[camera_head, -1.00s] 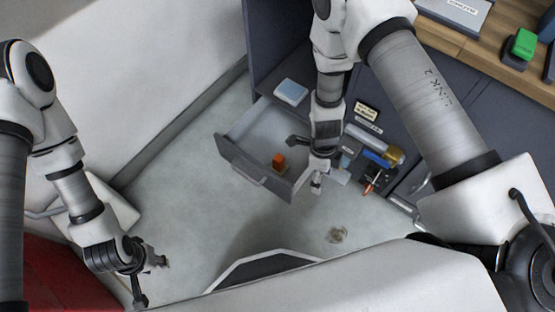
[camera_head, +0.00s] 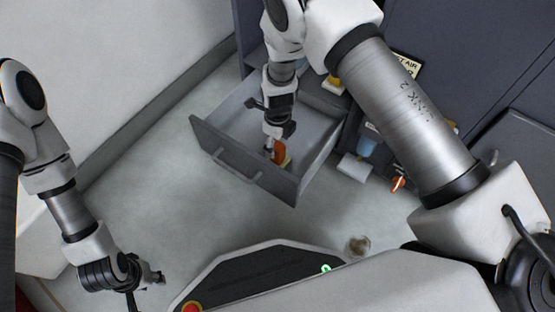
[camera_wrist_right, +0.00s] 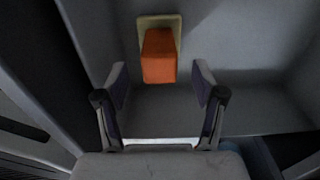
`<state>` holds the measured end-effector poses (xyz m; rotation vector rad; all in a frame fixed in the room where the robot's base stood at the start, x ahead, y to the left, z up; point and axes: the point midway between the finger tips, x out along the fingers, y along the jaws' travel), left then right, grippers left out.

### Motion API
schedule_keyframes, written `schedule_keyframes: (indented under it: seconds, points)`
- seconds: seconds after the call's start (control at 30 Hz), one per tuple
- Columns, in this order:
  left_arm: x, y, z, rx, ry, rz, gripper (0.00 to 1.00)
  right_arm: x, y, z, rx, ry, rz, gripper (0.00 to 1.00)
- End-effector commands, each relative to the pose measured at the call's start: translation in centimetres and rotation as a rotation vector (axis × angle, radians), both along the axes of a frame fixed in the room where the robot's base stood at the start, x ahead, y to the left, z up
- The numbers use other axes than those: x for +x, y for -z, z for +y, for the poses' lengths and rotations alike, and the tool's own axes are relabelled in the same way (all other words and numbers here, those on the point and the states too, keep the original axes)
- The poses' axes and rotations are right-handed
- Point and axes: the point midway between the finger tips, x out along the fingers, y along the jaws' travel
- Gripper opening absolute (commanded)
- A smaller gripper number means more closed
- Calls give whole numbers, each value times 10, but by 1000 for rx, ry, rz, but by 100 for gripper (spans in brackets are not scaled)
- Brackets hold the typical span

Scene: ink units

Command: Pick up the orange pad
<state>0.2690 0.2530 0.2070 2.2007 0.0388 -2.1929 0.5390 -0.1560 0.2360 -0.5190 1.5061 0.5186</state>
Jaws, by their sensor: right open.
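The orange pad (camera_head: 281,155) is a small orange block on a pale base, lying in the open grey drawer (camera_head: 226,152). In the right wrist view the orange pad (camera_wrist_right: 158,58) is upright in the picture, just past and between the spread fingertips. My right gripper (camera_head: 276,143) reaches down into the drawer and hides part of the pad in the head view. The right gripper (camera_wrist_right: 161,82) is open, with nothing between its fingers. My left gripper (camera_head: 147,282) is at the lower left, away from the drawer, with its fingers apart and empty.
The drawer walls stand close around my right gripper. A blue object (camera_head: 367,146) and an orange-and-white item (camera_head: 398,183) are right of the drawer. A small round pale object (camera_head: 359,245) lies on the floor. The floor left of the drawer is clear.

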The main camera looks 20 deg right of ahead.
Motion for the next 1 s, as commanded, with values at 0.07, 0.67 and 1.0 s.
schedule_keyframes:
  seconds: [0.07,0.67,1.0]
  points:
    - [0,19,0,0,-3,-1,39,0,24,1,1,1,1,69]
    - [1,20,1,0,-5,-3,39,0,30,1,-1,0,1,0]
    - [0,3,0,0,-3,-1,39,1,3,1,0,0,-1,0]
